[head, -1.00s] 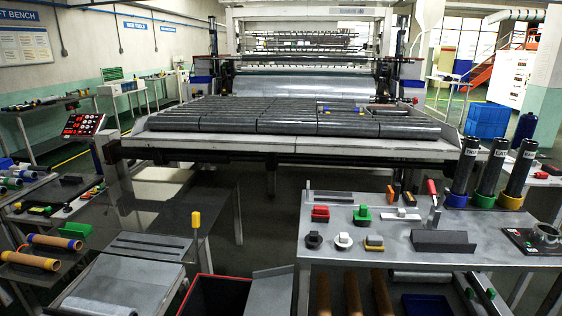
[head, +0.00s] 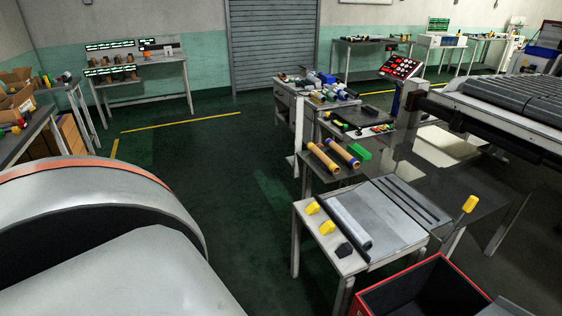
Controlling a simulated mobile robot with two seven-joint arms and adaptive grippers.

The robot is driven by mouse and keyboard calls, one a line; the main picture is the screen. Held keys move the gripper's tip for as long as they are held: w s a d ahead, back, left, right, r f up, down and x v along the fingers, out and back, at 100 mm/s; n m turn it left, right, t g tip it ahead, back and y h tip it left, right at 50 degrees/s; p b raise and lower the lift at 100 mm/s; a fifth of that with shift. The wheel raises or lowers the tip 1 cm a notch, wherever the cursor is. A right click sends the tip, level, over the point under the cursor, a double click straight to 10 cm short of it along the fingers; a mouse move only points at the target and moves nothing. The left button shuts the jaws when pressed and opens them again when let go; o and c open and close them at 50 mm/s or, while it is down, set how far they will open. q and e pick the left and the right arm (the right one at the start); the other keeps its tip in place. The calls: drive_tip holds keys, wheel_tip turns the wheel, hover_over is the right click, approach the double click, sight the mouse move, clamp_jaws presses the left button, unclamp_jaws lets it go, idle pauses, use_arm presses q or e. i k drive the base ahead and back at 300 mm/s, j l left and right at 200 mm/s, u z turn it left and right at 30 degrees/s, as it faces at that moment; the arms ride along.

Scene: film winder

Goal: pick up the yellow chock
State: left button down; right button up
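Two small yellow blocks that look like chocks lie on the left edge of a low grey table (head: 395,215). One yellow chock (head: 312,208) is at the far-left corner, and the other yellow chock (head: 327,227) is just nearer. A black block (head: 345,250) lies near the roll's near end. I cannot tell which yellow chock is meant. Neither of my grippers is in view.
A red-rimmed black bin (head: 372,299) stands in front of the table. Two orange-brown rolls (head: 323,157) and a green block (head: 360,151) lie on a shelf behind. The green floor (head: 220,190) to the left is open.

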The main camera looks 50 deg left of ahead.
sight(314, 208)
drive_tip(key=u, duration=1.3)
drive_tip(key=i+j+z, duration=0.15)
drive_tip(key=z, duration=1.05)
drive_tip(key=i+j+z, duration=0.1)
drive_tip(key=j+z, duration=0.6)
drive_tip(key=j, duration=0.15)
drive_tip(key=j+z, duration=0.4)
drive_tip(key=j, duration=0.6)
drive_tip(key=k+j, duration=0.1)
drive_tip(key=j, duration=0.35)
drive_tip(key=j+z, duration=0.1)
drive_tip(key=j, duration=0.4)
drive_tip(key=k, duration=0.05)
